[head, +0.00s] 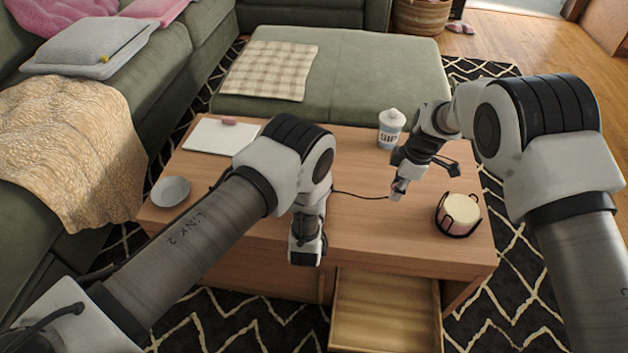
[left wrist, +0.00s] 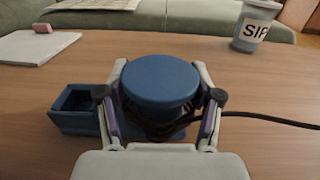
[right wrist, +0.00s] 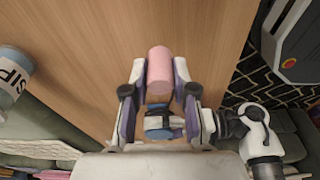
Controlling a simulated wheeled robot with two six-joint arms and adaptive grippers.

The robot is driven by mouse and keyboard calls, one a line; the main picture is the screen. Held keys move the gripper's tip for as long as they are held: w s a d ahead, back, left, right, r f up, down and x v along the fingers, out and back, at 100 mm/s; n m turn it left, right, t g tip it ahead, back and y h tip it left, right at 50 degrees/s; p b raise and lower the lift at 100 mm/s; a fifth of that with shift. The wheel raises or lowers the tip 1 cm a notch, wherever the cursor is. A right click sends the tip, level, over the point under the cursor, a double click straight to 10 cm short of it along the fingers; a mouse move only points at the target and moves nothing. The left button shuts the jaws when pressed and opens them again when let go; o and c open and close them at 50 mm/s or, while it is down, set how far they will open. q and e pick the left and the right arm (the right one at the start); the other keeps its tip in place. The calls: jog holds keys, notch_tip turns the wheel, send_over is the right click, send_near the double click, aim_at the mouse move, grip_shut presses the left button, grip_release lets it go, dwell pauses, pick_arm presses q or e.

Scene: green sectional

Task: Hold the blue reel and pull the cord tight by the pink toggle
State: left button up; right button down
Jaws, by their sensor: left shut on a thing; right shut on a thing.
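My left gripper (left wrist: 160,98) is shut on the blue reel (left wrist: 160,82), its fingers on either side of the round blue top. The arm hides the reel in the head view. A dark cord (left wrist: 270,119) leaves the reel low down and runs to the right. In the head view the cord (head: 360,195) crosses the table to my right gripper (head: 397,191) with a slight bend. The right gripper is shut on the pink toggle (right wrist: 159,69), which sticks out between its fingertips in the right wrist view. The fingers partly hide the toggle.
An open blue box (left wrist: 75,110) stands left of the reel. A SIP cup (head: 391,130) and a candle in a black holder (head: 458,214) stand near the right gripper. A notepad (head: 215,138) and dish (head: 170,191) lie left. A drawer (head: 385,312) is open in front.

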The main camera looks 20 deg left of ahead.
jog(key=shift+d, duration=0.35)
jog(key=shift+d, duration=1)
jog(key=shift+d, duration=0.2)
jog(key=shift+a, duration=0.1)
dwell(0.4)
jog(key=shift+a, duration=0.95)
jog(key=shift+a, duration=2.45)
jog(key=shift+f, duration=0.1)
